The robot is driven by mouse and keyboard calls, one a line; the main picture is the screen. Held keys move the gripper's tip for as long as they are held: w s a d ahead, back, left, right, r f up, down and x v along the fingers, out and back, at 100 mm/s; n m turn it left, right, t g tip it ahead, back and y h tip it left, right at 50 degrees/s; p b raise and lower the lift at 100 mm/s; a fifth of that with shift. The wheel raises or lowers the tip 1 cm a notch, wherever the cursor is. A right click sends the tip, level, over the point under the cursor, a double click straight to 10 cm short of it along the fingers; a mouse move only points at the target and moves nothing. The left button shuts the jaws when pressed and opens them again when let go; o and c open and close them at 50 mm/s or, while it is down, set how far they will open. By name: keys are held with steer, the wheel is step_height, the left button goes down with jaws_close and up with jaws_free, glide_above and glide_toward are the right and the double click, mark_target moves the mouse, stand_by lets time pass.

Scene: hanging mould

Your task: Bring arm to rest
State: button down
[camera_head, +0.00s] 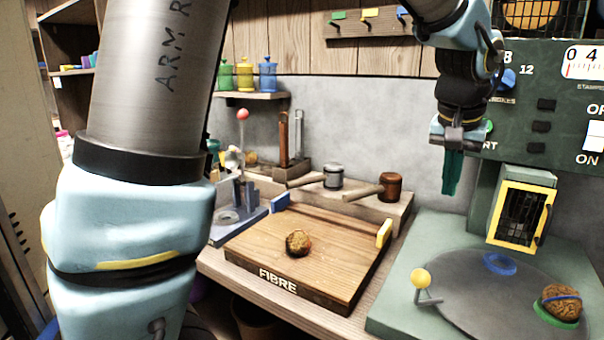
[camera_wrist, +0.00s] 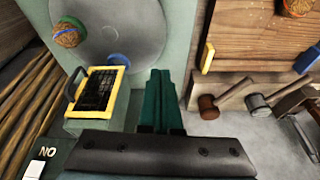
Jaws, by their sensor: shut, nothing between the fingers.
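My gripper (camera_head: 452,172) has green fingers that point down. It hangs in the air in front of the grey wall, left of the green machine with the dial. In the wrist view my gripper's fingers (camera_wrist: 160,90) lie together, shut and empty. My arm fills the left of the head view and comes in again at the top right. Nothing touches the fingers in either view.
A brown fibre ball (camera_head: 298,243) sits on the wooden FIBRE board (camera_head: 330,262). Another ball (camera_head: 562,302) with a blue band rests on the grey turntable (camera_head: 470,290). A yellow-framed cage (camera_head: 522,215) and two mallets (camera_head: 390,185) stand near the gripper.

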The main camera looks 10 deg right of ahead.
steer(key=w+a+f+n+p, duration=0.1)
steer(key=w+a, duration=0.2)
steer(key=a, duration=0.5)
steer(key=w+a+f+n+y+p, duration=0.1)
steer(key=w+a+n+p, duration=0.1)
steer(key=a, duration=0.6)
steer(key=w+a+f+n+p, duration=0.1)
steer(key=w+a, duration=0.2)
steer(key=a, duration=0.5)
steer(key=s+a+f+n+p, duration=0.1)
steer(key=s+a+n, duration=0.1)
steer(key=a, duration=0.5)
steer(key=s+a+f+n+g+y+p, duration=0.1)
steer(key=s+a+f+p, duration=0.1)
steer(key=a, duration=0.6)
steer(key=shift+s+a+n, duration=0.3)
steer(key=shift+s+n, duration=0.05)
steer(key=shift+n, duration=0.05)
